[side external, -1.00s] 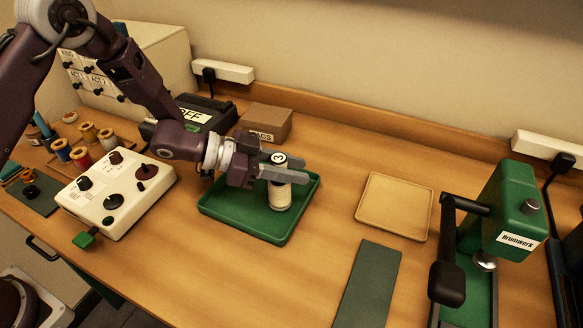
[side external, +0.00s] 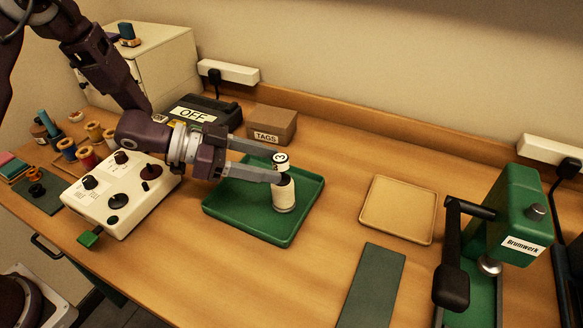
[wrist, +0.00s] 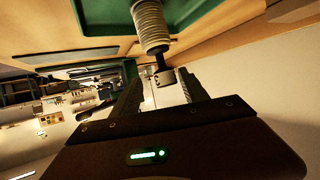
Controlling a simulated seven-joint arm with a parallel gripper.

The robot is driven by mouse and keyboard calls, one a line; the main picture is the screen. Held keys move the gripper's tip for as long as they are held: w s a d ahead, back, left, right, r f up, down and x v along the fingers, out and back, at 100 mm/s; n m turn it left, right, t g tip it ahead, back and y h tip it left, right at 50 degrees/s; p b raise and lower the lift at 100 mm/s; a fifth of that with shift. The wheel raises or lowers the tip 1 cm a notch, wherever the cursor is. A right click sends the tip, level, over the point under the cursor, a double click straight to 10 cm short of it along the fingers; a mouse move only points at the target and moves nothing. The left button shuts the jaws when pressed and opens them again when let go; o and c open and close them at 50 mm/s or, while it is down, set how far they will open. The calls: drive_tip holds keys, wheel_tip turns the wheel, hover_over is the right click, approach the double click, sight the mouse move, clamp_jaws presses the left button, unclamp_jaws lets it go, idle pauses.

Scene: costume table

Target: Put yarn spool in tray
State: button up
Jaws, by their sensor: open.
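The cream yarn spool (side external: 285,196) stands in the green tray (side external: 226,212), towards its right side. My gripper (side external: 279,168) is open, reaching in from the left at the height of the cap and neck. Its fingertips end close to the cap and neck; I cannot tell whether either finger touches them. The lower finger partly hides the neck.
A tan tray (side external: 398,209) and a dark green mat (side external: 371,288) lie to the right, before a green press (side external: 510,210). A control box (side external: 118,195) stands left of the green tray. A TAGS box (side external: 272,126) and an OFF-labelled device (side external: 205,113) stand behind.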

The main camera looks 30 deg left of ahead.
drive_tip(key=a+r+n+t+y, duration=0.35)
drive_tip(key=a+r+y, duration=0.25)
drive_tip(key=a+r, duration=0.4)
drive_tip(key=s+a+r+n+y, duration=0.4)
drive_tip(key=s+a+r+y, duration=0.15)
drive_tip(key=s+a, duration=0.2)
drive_tip(key=s+d+n+g, duration=0.2)
drive_tip(key=s+n+g, duration=0.2)
drive_tip(key=s, duration=1.7)
drive_tip(key=shift+d+f+g, duration=0.25)
drive_tip(key=shift+f+g, duration=0.2)
